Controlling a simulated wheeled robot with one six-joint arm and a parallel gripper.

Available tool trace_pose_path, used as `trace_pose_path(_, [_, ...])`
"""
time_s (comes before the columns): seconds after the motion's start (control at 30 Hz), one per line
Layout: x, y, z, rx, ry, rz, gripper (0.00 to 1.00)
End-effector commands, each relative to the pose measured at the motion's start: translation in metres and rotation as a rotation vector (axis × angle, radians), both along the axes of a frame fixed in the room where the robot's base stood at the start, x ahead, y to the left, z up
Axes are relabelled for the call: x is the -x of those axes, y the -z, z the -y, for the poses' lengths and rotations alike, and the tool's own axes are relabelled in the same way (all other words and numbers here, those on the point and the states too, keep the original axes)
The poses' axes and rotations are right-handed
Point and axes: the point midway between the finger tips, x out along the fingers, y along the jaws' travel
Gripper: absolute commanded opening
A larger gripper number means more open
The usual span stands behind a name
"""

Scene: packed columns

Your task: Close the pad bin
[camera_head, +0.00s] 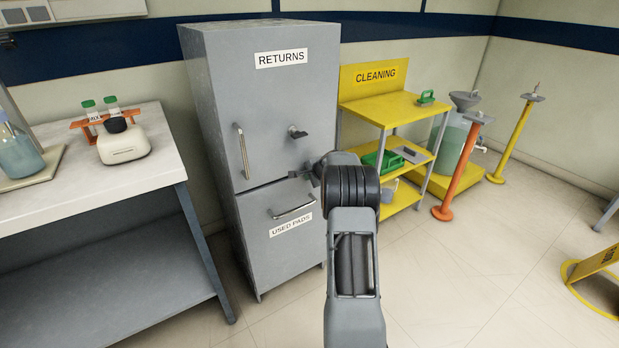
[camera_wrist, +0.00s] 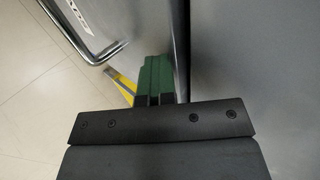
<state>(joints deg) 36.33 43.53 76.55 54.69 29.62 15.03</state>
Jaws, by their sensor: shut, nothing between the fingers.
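The pad bin (camera_head: 262,238) is the lower grey front of a tall cabinet, with a metal bar handle (camera_head: 291,209) and a "USED PADS" label (camera_head: 291,225). A dark seam runs along its top edge; I cannot tell for sure how far it stands out. In the wrist view the bin's bar handle (camera_wrist: 92,50) is at upper left. My gripper (camera_head: 312,173) is near the right end of the bin's top edge. Its green-tipped fingers (camera_wrist: 154,75) are shut and empty, close to the grey front. Whether they touch it is unclear.
The upper "RETURNS" door (camera_head: 265,110) has a handle and a dark knob (camera_head: 298,132). A yellow cleaning shelf (camera_head: 392,108) stands right of the cabinet, with an orange post (camera_head: 458,170) beyond. A workbench (camera_head: 100,180) is at left.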

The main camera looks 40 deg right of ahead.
Motion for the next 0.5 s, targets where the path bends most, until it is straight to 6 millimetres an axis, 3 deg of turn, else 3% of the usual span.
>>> trace_pose_path(0.5, [-0.0014, -0.0039, 0.0051, 0.007, 0.012, 0.012, 0.0])
